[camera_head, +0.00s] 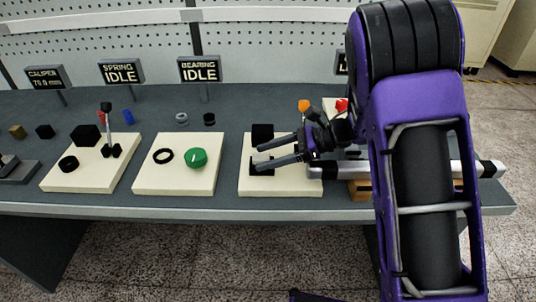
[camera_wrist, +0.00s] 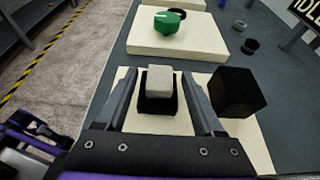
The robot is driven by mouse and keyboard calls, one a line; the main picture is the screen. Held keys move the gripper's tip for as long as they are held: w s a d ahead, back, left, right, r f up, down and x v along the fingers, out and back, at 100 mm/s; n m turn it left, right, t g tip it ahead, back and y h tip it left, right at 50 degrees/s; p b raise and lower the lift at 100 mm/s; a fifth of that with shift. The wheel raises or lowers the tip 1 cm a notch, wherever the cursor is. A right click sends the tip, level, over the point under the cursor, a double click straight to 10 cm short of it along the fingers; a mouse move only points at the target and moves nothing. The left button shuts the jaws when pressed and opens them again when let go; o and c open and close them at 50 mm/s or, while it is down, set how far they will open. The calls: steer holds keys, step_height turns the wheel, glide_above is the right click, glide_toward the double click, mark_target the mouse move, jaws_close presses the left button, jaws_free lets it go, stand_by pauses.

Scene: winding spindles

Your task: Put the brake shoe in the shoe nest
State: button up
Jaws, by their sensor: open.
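A pale grey block (camera_wrist: 160,82), which looks like the brake shoe, sits upright in or on a small black holder (camera_wrist: 157,105), which looks like the shoe nest. My gripper (camera_wrist: 158,77) is open, with one finger on each side of the block and visible gaps to both. In the head view my gripper (camera_head: 260,157) reaches left over the board. How deep the block sits is hidden.
A black cube (camera_wrist: 238,92) stands close beside the right finger in the wrist view. A neighbouring board bears a green knob (camera_head: 196,158) and a black ring (camera_head: 163,156). A grey bar (camera_head: 340,169) lies to the right. Signs line the back.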

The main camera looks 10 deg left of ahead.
steer(key=shift+r, duration=0.2)
steer(key=v, duration=1.2)
steer(key=shift+f+p, duration=0.1)
steer(key=shift+p, duration=0.2)
steer(key=shift+w, duration=0.1)
